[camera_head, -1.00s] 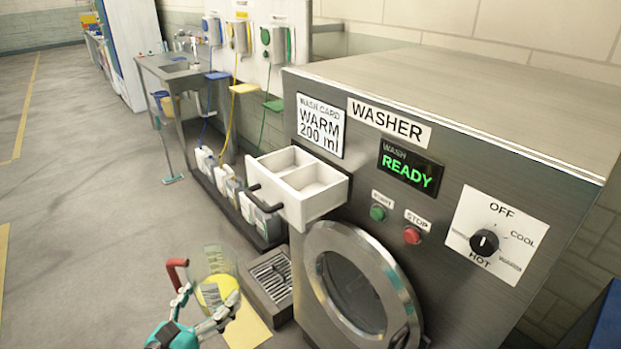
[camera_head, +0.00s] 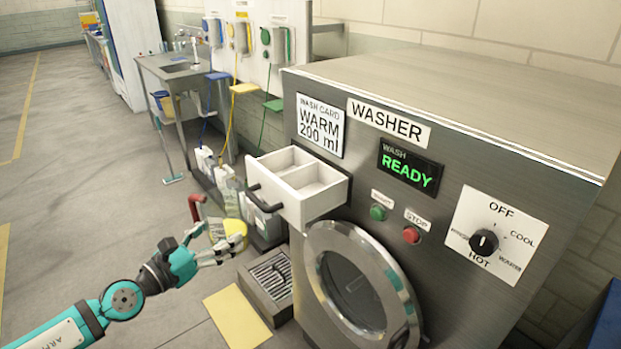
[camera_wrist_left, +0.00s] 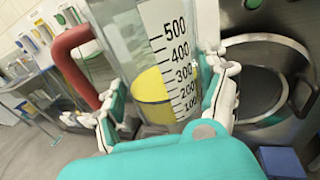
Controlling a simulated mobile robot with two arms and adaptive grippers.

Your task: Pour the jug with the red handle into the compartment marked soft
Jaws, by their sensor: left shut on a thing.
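The clear jug with the red handle (camera_head: 196,207) holds yellow liquid and shows in the head view left of the drawer. In the left wrist view the jug (camera_wrist_left: 150,40) has a scale marked from 100 to 500, with the liquid between the lower marks. My left gripper (camera_head: 218,240) is shut around the jug's body, with fingers on both sides. The white dispenser drawer (camera_head: 325,200) is pulled out of the washer and has two compartments visible. I cannot read any "soft" mark on it. The jug is lower than the drawer in the picture. My right gripper is not in view.
The washer (camera_head: 450,130) stands at right with its round door (camera_head: 360,280) below the drawer. A floor drain grate (camera_head: 270,275) and a yellow floor patch (camera_head: 237,317) lie in front. Several white jugs (camera_head: 205,160) stand on a low shelf behind. Open floor is at left.

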